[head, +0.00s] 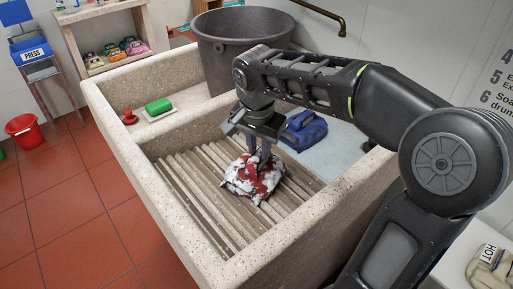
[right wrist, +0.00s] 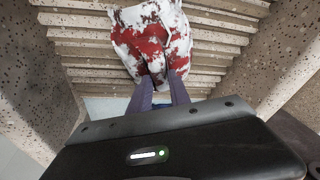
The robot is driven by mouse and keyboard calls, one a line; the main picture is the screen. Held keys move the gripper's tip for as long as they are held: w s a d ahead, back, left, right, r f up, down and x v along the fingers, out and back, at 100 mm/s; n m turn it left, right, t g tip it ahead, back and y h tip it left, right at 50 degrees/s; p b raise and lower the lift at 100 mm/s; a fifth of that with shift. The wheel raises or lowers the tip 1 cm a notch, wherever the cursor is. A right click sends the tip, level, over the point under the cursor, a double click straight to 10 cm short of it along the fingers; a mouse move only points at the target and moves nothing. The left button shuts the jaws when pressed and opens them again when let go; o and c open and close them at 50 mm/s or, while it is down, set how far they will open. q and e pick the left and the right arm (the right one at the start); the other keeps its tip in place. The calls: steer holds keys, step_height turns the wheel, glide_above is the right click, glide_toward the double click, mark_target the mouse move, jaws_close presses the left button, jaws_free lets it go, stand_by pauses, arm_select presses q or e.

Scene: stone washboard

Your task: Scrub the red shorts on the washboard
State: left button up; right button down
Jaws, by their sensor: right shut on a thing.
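The red shorts (head: 254,178) lie bunched on the ridged washboard (head: 203,196), with white patches that look like foam over much of the cloth. In the right wrist view the red and white shorts (right wrist: 150,42) lie across the ridges (right wrist: 85,50). My right gripper (head: 262,160) points down at the shorts from above. It is shut on a fold of the cloth, which shows between the fingertips in the right wrist view (right wrist: 158,88). My left gripper is not in view.
A green soap bar (head: 158,106) and a small red object (head: 129,117) sit on the stone ledge behind the washboard. A large dark tub (head: 240,40) stands at the back. Folded blue cloth (head: 304,130) lies right of the washboard. Stone walls (head: 150,195) border the ridges.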

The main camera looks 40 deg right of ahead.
steer(key=shift+w+d+f, duration=0.1)
steer(key=shift+d+f, duration=0.05)
steer(key=shift+d, duration=0.7)
steer(key=shift+w+d+f, duration=0.1)
steer(key=shift+d, duration=0.75)
steer(key=w+d+p+v, duration=0.1)
steer(key=p+v, duration=0.6)
steer(key=v, duration=0.2)
steer(key=shift+w+d+r, duration=0.15)
steer(key=shift+w+d, duration=0.05)
steer(key=shift+w, duration=0.05)
steer(key=c, duration=1.8)
jaws_free()
jaws_close()
